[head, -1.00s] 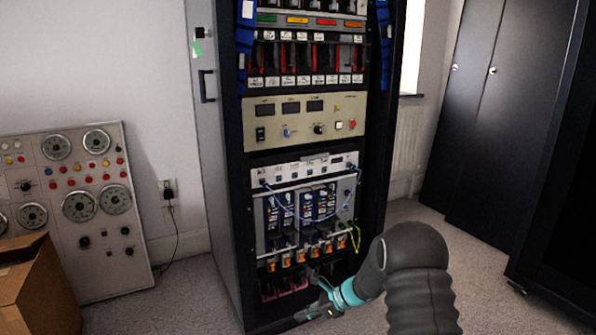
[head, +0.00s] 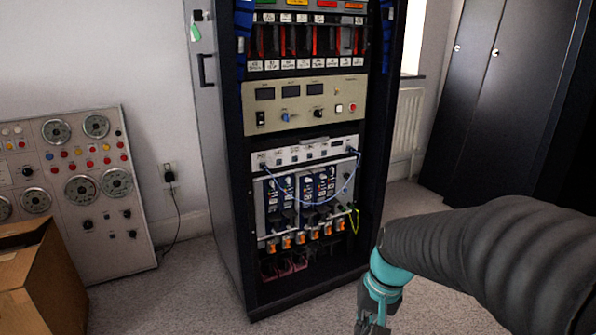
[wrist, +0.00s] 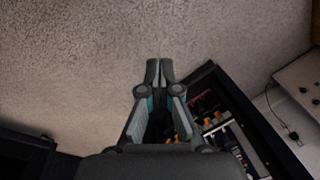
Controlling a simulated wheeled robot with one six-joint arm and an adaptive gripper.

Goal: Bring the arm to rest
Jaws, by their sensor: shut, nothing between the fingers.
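My gripper (head: 372,322) is at the bottom of the head view, right of the rack's foot, pointing down over the carpet. Its lower end is close to the picture's bottom edge. In the wrist view its fingers (wrist: 159,68) meet at the tips, with nothing between them and carpet beyond. My dark sleeved arm comes in from the right edge of the head view. The gripper appears apart from the rack.
A tall black equipment rack (head: 232,200) with modules and a blue cable stands at centre. A dial panel (head: 75,228) and a cardboard box (head: 50,285) are at left. Dark cabinets (head: 478,120) stand at right. Carpet (head: 415,205) is clear between rack and cabinets.

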